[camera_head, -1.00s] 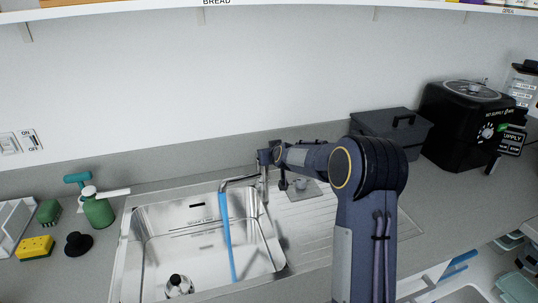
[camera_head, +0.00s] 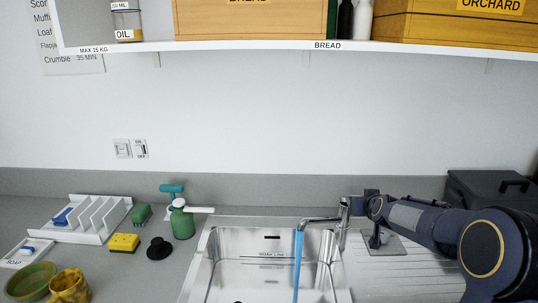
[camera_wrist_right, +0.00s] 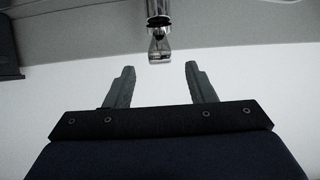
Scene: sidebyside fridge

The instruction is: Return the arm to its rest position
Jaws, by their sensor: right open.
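My right arm comes in from the right in the head view, with its gripper (camera_head: 371,204) by the tap, just right of its upright body. The right wrist view shows the gripper (camera_wrist_right: 160,80) open, with two dark fingers apart and nothing between them. A shiny metal part, likely the tap's (camera_wrist_right: 159,42), stands just beyond the fingertips and looks clear of them. The silver tap (camera_head: 343,217) has a blue stream (camera_head: 298,262) falling from its spout into the sink (camera_head: 231,243). My left gripper is not in view.
A green spray bottle (camera_head: 182,222), yellow sponge (camera_head: 124,243), black stopper-like item (camera_head: 160,249) and white rack (camera_head: 88,222) stand left of the sink. A dark lidded box (camera_head: 490,187) is behind my arm. A shelf (camera_head: 270,46) with boxes runs above.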

